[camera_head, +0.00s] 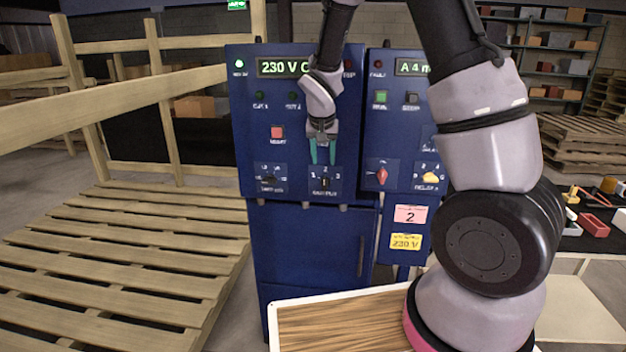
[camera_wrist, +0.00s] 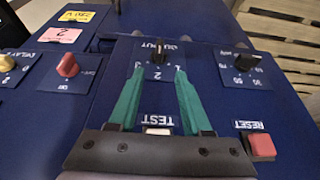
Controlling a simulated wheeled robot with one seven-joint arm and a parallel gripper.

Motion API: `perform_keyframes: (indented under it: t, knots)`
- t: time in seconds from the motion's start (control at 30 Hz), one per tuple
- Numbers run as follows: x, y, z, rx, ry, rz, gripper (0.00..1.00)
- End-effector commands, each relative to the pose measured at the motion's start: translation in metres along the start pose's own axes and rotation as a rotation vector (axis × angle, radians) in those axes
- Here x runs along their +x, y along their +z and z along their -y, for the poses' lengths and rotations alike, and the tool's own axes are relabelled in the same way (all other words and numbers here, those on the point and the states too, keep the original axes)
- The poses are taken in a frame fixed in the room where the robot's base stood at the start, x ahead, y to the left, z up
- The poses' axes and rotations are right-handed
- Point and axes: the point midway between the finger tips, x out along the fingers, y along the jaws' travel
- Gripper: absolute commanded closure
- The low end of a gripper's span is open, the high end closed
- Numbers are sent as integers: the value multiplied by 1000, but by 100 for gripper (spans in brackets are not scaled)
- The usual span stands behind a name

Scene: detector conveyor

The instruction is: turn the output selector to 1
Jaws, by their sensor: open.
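The output selector is a black knob (camera_head: 325,183) on a small plate marked 1, 2 and 3, low on the blue cabinet front. In the head view 1 is at its left, 2 above and 3 at its right. In the wrist view the knob (camera_wrist: 158,52) looks lined up with the 2, though its pointer is too small to be sure. My gripper (camera_head: 323,160) is just above the knob in the head view. Its green fingers are open and empty, and in the wrist view the gripper (camera_wrist: 160,72) has its tips short of the knob, one toward each side.
Beside the selector are another black knob (camera_wrist: 245,62), a red knob (camera_wrist: 68,66) and a yellow knob (camera_head: 430,178). A red reset button (camera_wrist: 262,146) and a white test button (camera_wrist: 158,130) lie close to my fingers. A wooden-topped table (camera_head: 345,325) stands in front.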

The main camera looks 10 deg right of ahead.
Motion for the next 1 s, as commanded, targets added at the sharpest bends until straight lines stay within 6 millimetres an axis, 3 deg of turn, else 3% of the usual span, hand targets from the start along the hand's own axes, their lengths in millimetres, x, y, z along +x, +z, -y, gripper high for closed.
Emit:
perform_keyframes:
  t: [0.3,0.5,0.93,0.97,1.0]
  knots:
    - [59,1,-2,0,4,4,51]
    - [87,1,-1,0,1,2,51]
    - [98,0,-1,1,-1,1,51]
    - [98,0,-1,1,-1,1,59]
    - [98,0,-1,1,-1,1,74]
